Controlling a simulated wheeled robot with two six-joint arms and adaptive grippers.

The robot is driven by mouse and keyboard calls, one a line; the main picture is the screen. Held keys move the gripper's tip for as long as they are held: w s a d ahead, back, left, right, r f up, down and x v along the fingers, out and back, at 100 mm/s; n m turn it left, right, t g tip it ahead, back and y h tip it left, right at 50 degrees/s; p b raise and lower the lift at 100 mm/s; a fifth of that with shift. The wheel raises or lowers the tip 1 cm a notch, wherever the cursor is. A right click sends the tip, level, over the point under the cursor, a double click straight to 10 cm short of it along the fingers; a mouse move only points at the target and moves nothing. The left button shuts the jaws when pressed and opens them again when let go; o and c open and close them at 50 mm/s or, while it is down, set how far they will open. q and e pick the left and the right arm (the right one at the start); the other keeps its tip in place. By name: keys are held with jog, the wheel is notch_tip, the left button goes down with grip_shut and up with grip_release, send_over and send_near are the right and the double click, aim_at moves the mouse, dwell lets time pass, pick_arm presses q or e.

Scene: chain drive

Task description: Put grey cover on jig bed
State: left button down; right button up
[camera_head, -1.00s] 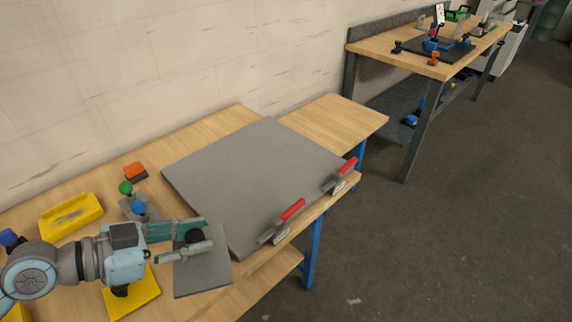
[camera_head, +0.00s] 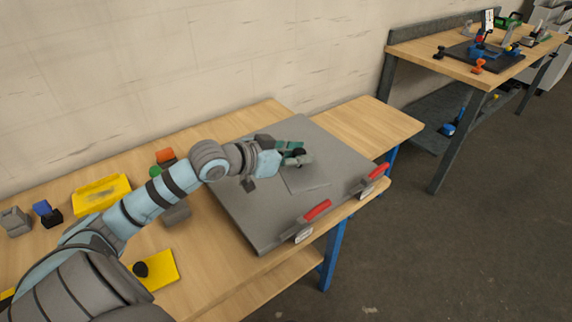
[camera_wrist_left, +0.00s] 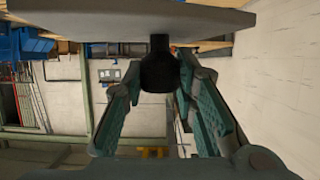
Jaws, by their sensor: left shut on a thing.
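The grey cover (camera_head: 308,180) is a flat square plate with a black knob. My left gripper (camera_head: 299,155) is shut on this knob, and its fingers hide part of the cover in the head view. In the left wrist view the knob (camera_wrist_left: 158,66) is between the two fingers, with the cover (camera_wrist_left: 130,17) across the top. The jig bed (camera_head: 250,218) is the large grey slab on the wooden bench. The cover is over its middle, roughly level; I cannot tell whether they touch. My right gripper is not in view.
Two red-handled clamps (camera_head: 317,210) (camera_head: 376,172) stand along the bed's front edge. A yellow tray (camera_head: 101,192), a yellow plate (camera_head: 165,268) and small coloured parts lie on the bench (camera_head: 215,275) at left. The bench is bare right of the bed. A second bench (camera_head: 450,66) stands behind.

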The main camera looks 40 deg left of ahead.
pick_arm(q)
jog(key=w+a+r+n+y, duration=0.1)
jog(key=w+a+n+y, duration=0.5)
jog(key=a+n+y, duration=0.4)
jog(key=f+b, duration=0.2)
jog(key=f, duration=0.4)
jog(key=f+m+b, duration=0.1)
jog(key=f, duration=0.5)
jog(key=f+m+h+b, duration=0.1)
jog(key=f+b, duration=0.1)
jog(key=f, duration=0.5)
jog(key=shift+s+a+f+b, duration=0.1)
jog(key=shift+s+a+b, duration=0.15)
jog(key=shift+a+b, duration=0.1)
jog(key=shift+f, duration=0.1)
jog(key=c, duration=1.3)
grip_release()
jog(key=shift+r, duration=0.25)
jog(key=p+v, duration=0.3)
jog(key=v, duration=0.9)
jog(key=shift+r, duration=0.15)
